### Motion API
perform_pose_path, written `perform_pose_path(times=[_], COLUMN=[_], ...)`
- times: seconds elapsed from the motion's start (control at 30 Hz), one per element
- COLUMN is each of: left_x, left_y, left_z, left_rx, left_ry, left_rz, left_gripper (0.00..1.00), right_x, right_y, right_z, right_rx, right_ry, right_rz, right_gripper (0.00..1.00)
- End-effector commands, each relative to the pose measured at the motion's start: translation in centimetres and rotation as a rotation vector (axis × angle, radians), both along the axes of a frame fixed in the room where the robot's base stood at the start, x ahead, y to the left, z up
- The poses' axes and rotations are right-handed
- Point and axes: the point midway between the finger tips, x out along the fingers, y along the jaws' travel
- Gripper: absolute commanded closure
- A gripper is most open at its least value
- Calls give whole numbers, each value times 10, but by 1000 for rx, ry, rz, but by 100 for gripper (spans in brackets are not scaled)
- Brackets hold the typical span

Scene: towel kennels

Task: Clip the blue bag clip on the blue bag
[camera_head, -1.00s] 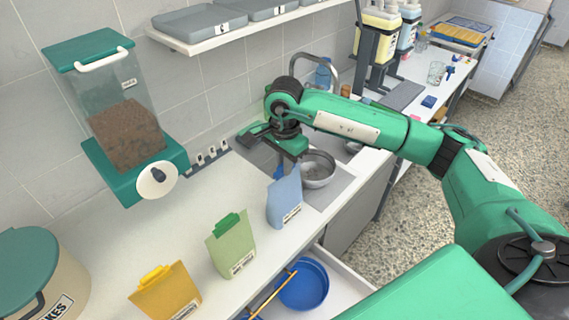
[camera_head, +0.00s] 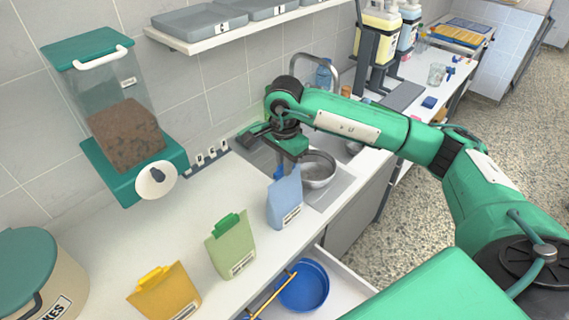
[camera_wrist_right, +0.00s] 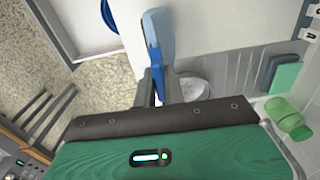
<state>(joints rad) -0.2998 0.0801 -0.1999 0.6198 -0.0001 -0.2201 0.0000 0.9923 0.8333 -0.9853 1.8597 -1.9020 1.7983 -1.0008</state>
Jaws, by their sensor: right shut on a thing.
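The blue bag (camera_head: 285,200) stands upright on the counter, to the right of the green bag, with a label low on its front. It also shows in the right wrist view (camera_wrist_right: 157,27). My right gripper (camera_head: 281,168) is directly above the bag's top edge, pointing down. It is shut on the blue bag clip (camera_wrist_right: 154,70), a darker blue strip between the fingers that meets the bag's top in the right wrist view. In the head view the clip (camera_head: 278,173) is mostly hidden by the gripper. I cannot tell whether the clip grips the bag. My left gripper is not in view.
The green bag (camera_head: 231,247) and yellow bag (camera_head: 165,292) each carry a clip in their own colour. A steel bowl (camera_head: 318,170) stands by the sink just behind the blue bag. An open drawer holds a blue bowl (camera_head: 303,287). A kibble dispenser (camera_head: 124,125) hangs on the wall.

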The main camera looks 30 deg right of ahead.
Motion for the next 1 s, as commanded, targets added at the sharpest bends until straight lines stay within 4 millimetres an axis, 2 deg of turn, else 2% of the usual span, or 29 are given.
perform_pose_path(times=[0.5,1.0], left_x=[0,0], left_y=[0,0], left_z=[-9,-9], left_rx=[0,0], left_ry=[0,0], left_rz=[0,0], left_gripper=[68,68], right_x=[0,0], right_y=[0,0], right_z=[-3,-3], right_rx=[-1,0], right_ry=[-1,0], right_rz=[0,0], right_gripper=[100,100])
